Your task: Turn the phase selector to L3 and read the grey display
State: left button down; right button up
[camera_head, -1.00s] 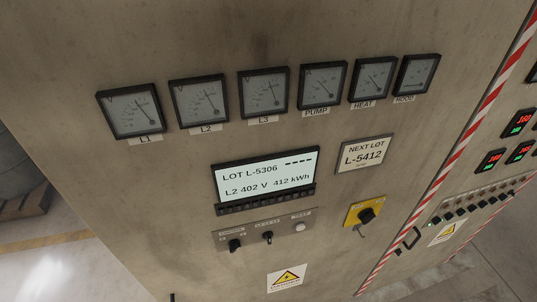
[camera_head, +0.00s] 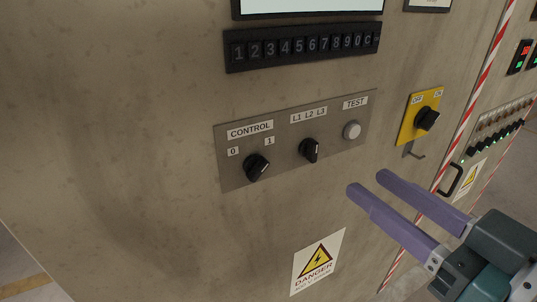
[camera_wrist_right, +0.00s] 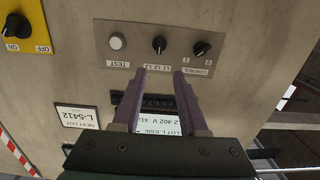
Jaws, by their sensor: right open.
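The phase selector (camera_head: 309,149) is a small black knob under the labels L1 L2 L3, on a grey plate (camera_head: 235,181). It seems to point roughly up, near L2. The wrist view also shows this selector (camera_wrist_right: 159,45), inverted. My right gripper (camera_head: 368,183) is open and empty, below and right of the selector, apart from it. In the wrist view its fingertips (camera_wrist_right: 159,71) lie just short of the selector. The pale display (camera_head: 310,6) shows only its lower edge in the head view; the wrist view shows it (camera_wrist_right: 162,115) partly hidden by my gripper. My left gripper is out of view.
The control knob (camera_head: 256,167) sits left of the selector and the white test button (camera_head: 352,130) right of it. A yellow off/on switch (camera_head: 426,118) is further right. A number key row (camera_head: 303,45) runs above; a danger sign (camera_head: 318,262) is below.

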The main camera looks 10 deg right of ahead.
aim_at(317, 146)
jog(key=shift+t, duration=0.3)
jog(key=x, duration=1)
jog(key=shift+f, duration=0.3)
grip_shut()
